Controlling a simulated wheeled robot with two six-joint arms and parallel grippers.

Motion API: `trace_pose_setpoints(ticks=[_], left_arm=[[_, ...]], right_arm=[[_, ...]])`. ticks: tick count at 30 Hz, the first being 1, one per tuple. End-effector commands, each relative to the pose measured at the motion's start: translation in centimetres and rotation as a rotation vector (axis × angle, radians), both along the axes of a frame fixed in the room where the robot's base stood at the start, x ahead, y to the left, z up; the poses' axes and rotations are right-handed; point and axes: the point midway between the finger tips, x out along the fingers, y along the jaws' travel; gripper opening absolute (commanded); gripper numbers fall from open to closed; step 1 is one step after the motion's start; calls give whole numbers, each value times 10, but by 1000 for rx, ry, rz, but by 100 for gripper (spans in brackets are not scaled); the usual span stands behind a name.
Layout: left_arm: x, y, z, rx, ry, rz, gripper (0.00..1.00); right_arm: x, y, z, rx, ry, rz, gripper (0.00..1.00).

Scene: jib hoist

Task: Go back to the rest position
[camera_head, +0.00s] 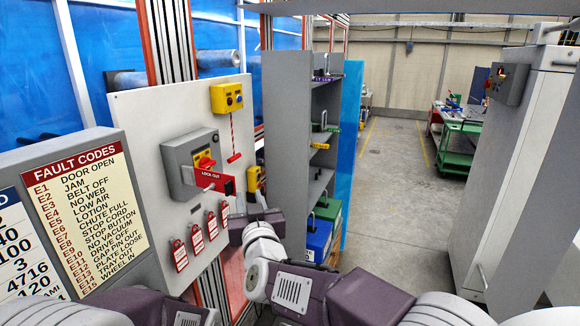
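My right arm comes in from the lower right and reaches to the middle left. Its dark gripper (250,205) is in front of the right edge of a white control panel (140,110). Its two fingers appear apart, with nothing seen between them. A small yellow box (254,178) shows just above and behind the fingers; contact cannot be told. My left arm shows only as dark and white links along the bottom left edge, and its fingers are out of the picture.
The panel holds a grey switch box (190,160) with a red lock-out tag, a yellow button box (227,97) and several hanging red tags. A fault codes board (80,200) stands left, a grey shelf (285,100) behind, a grey cabinet (520,150) right. Floor (400,180) between is clear.

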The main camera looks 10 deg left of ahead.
Motion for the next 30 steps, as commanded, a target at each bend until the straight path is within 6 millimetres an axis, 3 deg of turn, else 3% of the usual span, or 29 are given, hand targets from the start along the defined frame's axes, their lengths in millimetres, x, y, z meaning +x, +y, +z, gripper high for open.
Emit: trace_pose_setpoints(ticks=[1,3,5,6,9,12,14,18,21,25,27,30], left_arm=[[0,0,-19,0,0,0,76],[0,0,-35,0,1,0,76],[0,0,-49,0,1,0,76],[0,0,-57,0,1,0,76],[0,0,-74,0,1,0,76],[0,0,-86,0,1,0,76],[0,0,-92,0,0,0,76],[0,0,-99,0,0,0,76],[0,0,-96,0,0,0,76],[0,0,-96,0,0,0,76],[0,0,-96,0,0,0,76],[0,0,-96,0,0,0,76]], right_arm=[[21,-39,-10,10,-10,-74,31],[43,-102,-26,-7,-8,-178,31],[53,-153,-51,-54,24,-242,31],[54,-183,-74,-88,65,-269,31],[43,-246,-142,-156,230,-301,31],[10,-291,-217,-197,444,-308,31],[-19,-310,-260,-213,585,-306,31],[-107,-334,-347,-237,938,-289,31],[-171,-334,-383,-265,1167,-263,31],[-229,-337,-406,-288,1378,-263,31],[-245,-338,-409,-283,1447,-279,31],[-251,-338,-410,-258,1480,-303,31]])
